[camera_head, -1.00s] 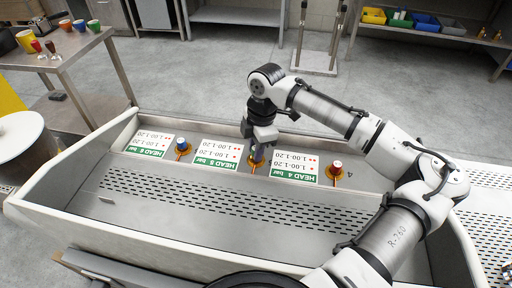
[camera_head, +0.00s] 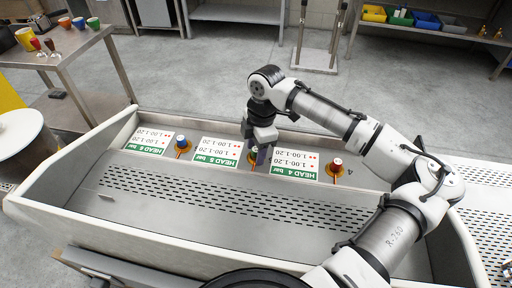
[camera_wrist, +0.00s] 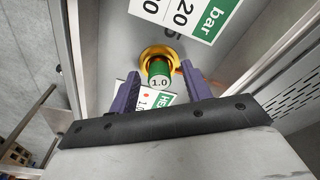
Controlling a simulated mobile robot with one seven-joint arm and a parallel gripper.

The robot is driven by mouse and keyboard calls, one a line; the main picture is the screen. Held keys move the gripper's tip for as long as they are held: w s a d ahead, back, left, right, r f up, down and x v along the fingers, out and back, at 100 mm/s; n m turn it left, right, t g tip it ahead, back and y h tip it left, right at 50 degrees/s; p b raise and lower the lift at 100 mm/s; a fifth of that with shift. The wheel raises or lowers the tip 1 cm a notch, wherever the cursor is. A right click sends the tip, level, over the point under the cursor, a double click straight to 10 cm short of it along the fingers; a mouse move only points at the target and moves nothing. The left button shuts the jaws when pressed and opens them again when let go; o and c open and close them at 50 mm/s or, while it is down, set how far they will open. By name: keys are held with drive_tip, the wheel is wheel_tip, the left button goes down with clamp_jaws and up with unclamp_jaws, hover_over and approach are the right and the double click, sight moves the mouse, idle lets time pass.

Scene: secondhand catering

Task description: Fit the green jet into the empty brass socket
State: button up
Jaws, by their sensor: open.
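The green jet (camera_wrist: 160,79) has a pale end marked 1.0 facing the wrist camera. It stands at the brass socket (camera_wrist: 153,53), whose rim shows around its far end; how deep it sits is hidden. In the head view a bit of the green jet (camera_head: 252,151) shows beside my gripper (camera_head: 261,152), over the middle brass socket (camera_head: 254,164). My gripper (camera_wrist: 160,87) is open in the wrist view, one purple finger on each side, and I see gaps between the fingers and the jet.
A blue-topped jet (camera_head: 181,140) stands in the left socket and a red-topped jet (camera_head: 337,162) in the right one. Label cards (camera_head: 215,150) lie between the sockets. A side table (camera_head: 75,48) holds cups.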

drive_tip(key=shift+r, duration=0.1)
wheel_tip(320, 180, up, 21)
drive_tip(key=d+p, duration=0.1)
drive_tip(key=p, duration=0.6)
drive_tip(key=shift+w+d+f, duration=0.2)
drive_tip(key=shift+w+d, duration=0.05)
drive_tip(key=shift+w, duration=0.05)
idle(0.4)
